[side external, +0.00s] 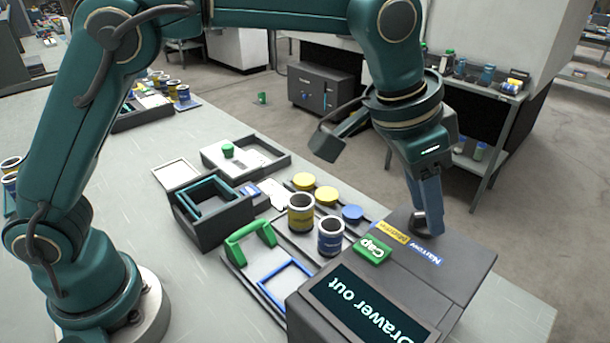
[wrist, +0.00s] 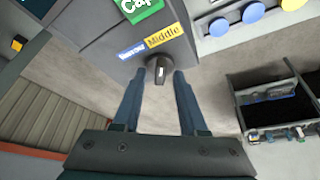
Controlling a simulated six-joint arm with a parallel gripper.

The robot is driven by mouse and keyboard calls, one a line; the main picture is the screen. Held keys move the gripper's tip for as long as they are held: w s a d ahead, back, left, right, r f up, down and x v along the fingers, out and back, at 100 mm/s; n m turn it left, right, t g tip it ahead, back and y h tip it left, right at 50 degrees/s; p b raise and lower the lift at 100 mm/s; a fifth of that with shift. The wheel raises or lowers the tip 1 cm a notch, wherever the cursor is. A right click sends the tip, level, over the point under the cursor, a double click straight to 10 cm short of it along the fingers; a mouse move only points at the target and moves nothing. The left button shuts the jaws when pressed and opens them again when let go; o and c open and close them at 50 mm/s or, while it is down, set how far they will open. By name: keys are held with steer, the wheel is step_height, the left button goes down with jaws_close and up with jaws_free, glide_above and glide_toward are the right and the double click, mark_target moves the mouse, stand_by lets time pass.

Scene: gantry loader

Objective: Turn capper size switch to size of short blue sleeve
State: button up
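The size switch, a dark knob (wrist: 160,70) with a pale mark, sits on the dark grey capper (side external: 440,262). By it are a yellow "Middle" label (wrist: 163,36) and a blue label (wrist: 131,51), which reads "Narrow" in the side view (side external: 426,250). I cannot tell surely which label the mark points at. My gripper (wrist: 158,78) is open, its fingertips on either side of the knob; contact is not clear. In the side view my gripper (side external: 430,212) points down at the capper top. A blue-banded sleeve (side external: 330,237) stands beside a yellow-banded sleeve (side external: 301,213).
The capper has a green "Cap" button (side external: 373,250) and a screen (side external: 368,308) reading "Drawer out". Yellow discs (side external: 304,181) and a blue disc (side external: 352,213) lie behind the sleeves. A green handle (side external: 250,238) and blue frame (side external: 286,284) are left of the capper.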

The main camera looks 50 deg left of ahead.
jaws_close()
steer(key=shift+n, duration=0.4)
steer(key=n, duration=0.1)
steer(key=n+y, duration=0.1)
steer(key=n, duration=0.1)
steer(key=n+t+y, duration=0.1)
steer(key=shift+d+n, duration=0.25)
steer(key=shift+n, duration=0.15)
steer(key=shift+d+n+y, duration=0.1)
steer(key=shift+n+y, duration=0.7)
steer(key=shift+n, duration=1.2)
steer(key=shift+w+n, duration=0.1)
steer(key=shift+n, duration=0.6)
steer(key=shift+o, duration=1.2)
jaws_free()
steer(key=shift+y, duration=0.3)
